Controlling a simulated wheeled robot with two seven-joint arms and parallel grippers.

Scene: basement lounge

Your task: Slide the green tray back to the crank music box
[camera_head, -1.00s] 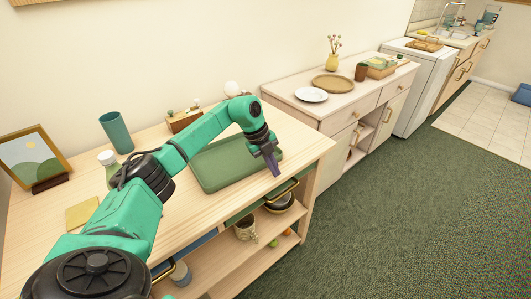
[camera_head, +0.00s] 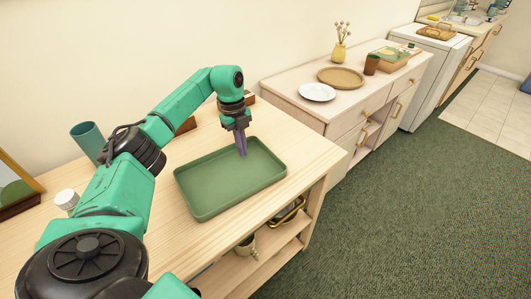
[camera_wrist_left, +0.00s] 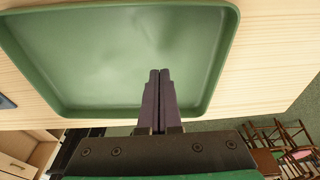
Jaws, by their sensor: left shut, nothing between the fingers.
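The green tray (camera_head: 215,200) lies flat on the pale wooden table, towards its right end. It fills much of the left wrist view (camera_wrist_left: 70,60). My left gripper (camera_head: 242,152) points down with its dark fingers shut and empty. The fingertips (camera_wrist_left: 158,76) appear over the tray's inside, near its back right side; I cannot tell whether they touch it. A brown wooden box (camera_head: 186,125) shows in part behind my left arm, beyond the tray. It may be the crank music box, but most of it is hidden. My right gripper is not in view.
A teal cup (camera_head: 88,140), a white-capped jar (camera_head: 67,200) and a picture frame (camera_head: 15,188) stand at the table's left. A small brown piece (camera_head: 250,98) shows behind my gripper. A sideboard (camera_head: 320,115) with a white plate (camera_head: 317,92) stands to the right.

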